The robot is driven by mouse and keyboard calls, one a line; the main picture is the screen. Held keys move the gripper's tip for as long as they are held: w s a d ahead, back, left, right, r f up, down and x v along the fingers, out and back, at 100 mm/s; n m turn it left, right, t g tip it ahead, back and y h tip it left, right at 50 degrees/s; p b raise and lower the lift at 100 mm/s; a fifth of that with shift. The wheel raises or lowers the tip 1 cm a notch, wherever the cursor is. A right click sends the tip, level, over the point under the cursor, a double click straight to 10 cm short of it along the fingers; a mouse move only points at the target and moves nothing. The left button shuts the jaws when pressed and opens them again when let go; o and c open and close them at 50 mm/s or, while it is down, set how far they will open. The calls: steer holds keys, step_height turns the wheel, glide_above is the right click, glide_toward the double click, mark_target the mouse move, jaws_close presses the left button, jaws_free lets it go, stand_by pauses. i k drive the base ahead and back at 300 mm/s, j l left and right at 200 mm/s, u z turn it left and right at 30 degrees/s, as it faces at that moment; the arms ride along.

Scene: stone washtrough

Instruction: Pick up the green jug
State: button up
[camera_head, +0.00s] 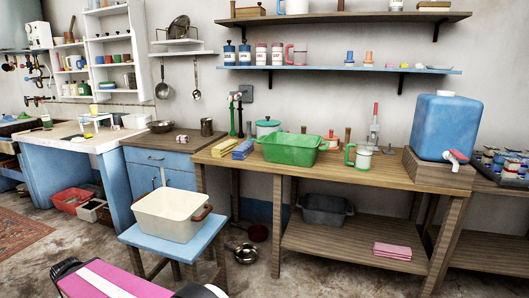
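No plainly all-green jug stands out. On the long wooden table (398,176), a pale jug or mug (363,158) with a green handle on its left and a green rim stands upright, right of a green tub (288,150). A small green vessel (82,63) sits on the white wall shelves at the left; it is too small to tell whether it is a jug. My gripper is not in view.
A blue water container (446,125) on a wooden block stands right of the pale jug. A cream basin (172,217) rests on a blue stool (217,227) in front. A magenta and black shape fills the bottom left.

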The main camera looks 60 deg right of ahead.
mark_target(365, 152)
steer(key=z, duration=3.15)
